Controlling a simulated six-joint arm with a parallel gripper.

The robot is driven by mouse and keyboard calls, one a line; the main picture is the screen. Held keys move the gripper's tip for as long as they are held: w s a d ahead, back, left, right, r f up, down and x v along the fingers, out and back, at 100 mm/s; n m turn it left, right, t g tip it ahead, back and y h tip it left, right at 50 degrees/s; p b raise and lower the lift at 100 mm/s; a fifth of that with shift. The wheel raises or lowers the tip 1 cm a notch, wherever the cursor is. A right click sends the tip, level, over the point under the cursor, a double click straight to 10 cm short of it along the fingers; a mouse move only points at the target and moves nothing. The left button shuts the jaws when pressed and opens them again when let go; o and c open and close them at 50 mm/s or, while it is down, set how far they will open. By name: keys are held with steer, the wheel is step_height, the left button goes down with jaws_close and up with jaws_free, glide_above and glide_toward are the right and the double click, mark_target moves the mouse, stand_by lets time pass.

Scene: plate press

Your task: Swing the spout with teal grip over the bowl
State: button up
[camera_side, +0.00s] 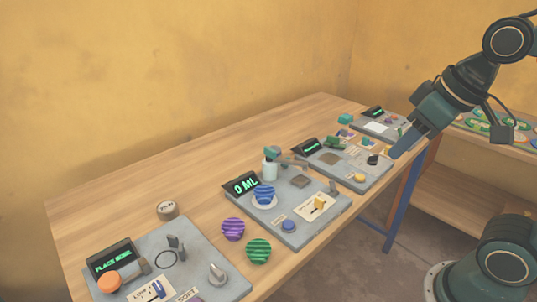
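The spout (273,153) with what looks like a teal-grey grip stands at the back of the second grey panel from the front, above a pale bottle-like post (270,170). Which way the spout points is too small to tell. A blue striped bowl (264,194) sits on a pale round base on the same panel, in front of the post. The display beside it reads 0 ML. My gripper (397,151) is in the air near the right end of the table, well to the right of the spout and touching nothing visible. Its fingers overlap from this side, so their opening is hidden.
A purple striped bowl (233,229) and a green striped bowl (258,251) stand between the two front panels. The nearest panel (205,259) has an orange knob and a lever. Two more panels lie towards the far right. The table's back left is mostly clear.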

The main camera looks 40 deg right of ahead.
steer(key=w+r+g, duration=0.1)
steer(key=w+r, duration=0.4)
steer(key=w, duration=0.6)
steer(key=g, duration=0.4)
glide_above(270, 149)
step_height(270, 149, down, 10)
steer(key=shift+w+f, duration=0.1)
steer(key=shift+f, duration=0.05)
steer(key=shift+f, duration=0.15)
step_height(270, 149, down, 14)
steer(key=shift+r, duration=0.25)
jaws_close()
